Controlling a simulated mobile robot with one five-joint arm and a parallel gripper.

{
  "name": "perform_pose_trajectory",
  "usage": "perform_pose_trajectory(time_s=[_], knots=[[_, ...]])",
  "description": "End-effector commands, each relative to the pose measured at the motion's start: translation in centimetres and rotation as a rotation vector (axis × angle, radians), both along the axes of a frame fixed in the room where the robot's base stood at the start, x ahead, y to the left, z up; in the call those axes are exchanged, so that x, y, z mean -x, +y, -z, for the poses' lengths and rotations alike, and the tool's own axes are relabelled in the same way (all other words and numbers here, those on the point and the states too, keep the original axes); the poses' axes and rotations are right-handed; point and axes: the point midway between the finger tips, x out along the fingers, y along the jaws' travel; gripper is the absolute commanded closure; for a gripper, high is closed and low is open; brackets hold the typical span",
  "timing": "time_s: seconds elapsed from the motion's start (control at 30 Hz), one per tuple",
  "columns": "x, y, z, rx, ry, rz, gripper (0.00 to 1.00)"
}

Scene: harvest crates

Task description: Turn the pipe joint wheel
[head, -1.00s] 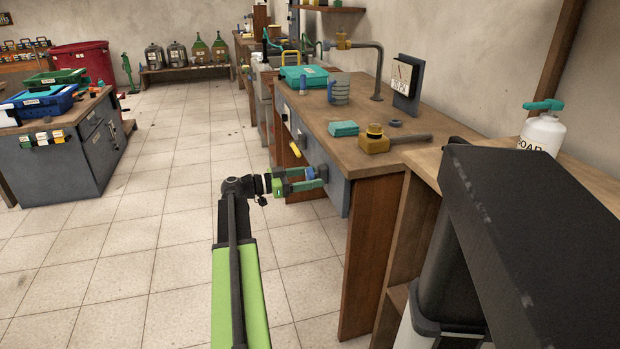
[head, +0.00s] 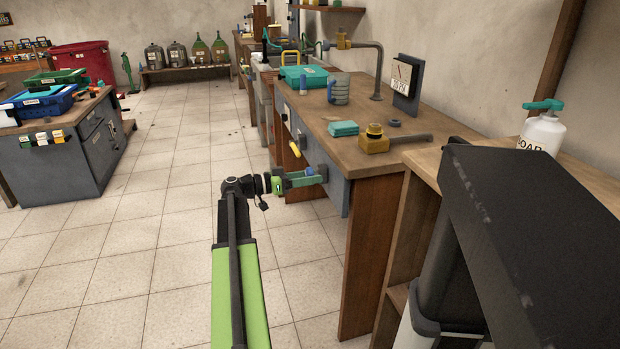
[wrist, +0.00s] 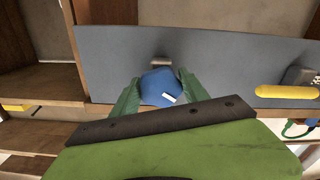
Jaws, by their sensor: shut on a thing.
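The blue wheel (wrist: 160,88) with a white mark sits on the front of a grey panel (wrist: 225,60) under the workbench. My gripper (wrist: 158,80) has its two green fingers on either side of the wheel and is shut on it. In the head view my gripper (head: 318,174) reaches right to the grey panel (head: 335,187); the wheel is mostly hidden behind the fingers there. A small grey stub (wrist: 161,61) shows just beyond the wheel.
A yellow handle (wrist: 286,92) sits on the panel to the right. The wooden workbench (head: 340,115) above carries a brass-coloured valve piece (head: 375,143), a teal block (head: 343,128) and a gauge (head: 404,82). Open tiled floor (head: 150,230) lies left of my arm.

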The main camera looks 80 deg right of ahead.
Motion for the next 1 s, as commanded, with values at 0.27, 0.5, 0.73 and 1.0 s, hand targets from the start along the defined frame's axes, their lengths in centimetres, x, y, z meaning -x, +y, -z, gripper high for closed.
perform_pose_trajectory(time_s=[0.27,0.5,0.73,1.0], knots=[[0.0,0.0,0.0,0.001,-0.002,0.0,0.26],[-0.1,0.0,0.0,0.002,-0.001,0.0,0.26],[-3.1,1.3,0.0,0.002,-0.001,-0.004,0.26],[-10.1,4.5,0.0,0.001,-0.002,-0.004,0.26]])
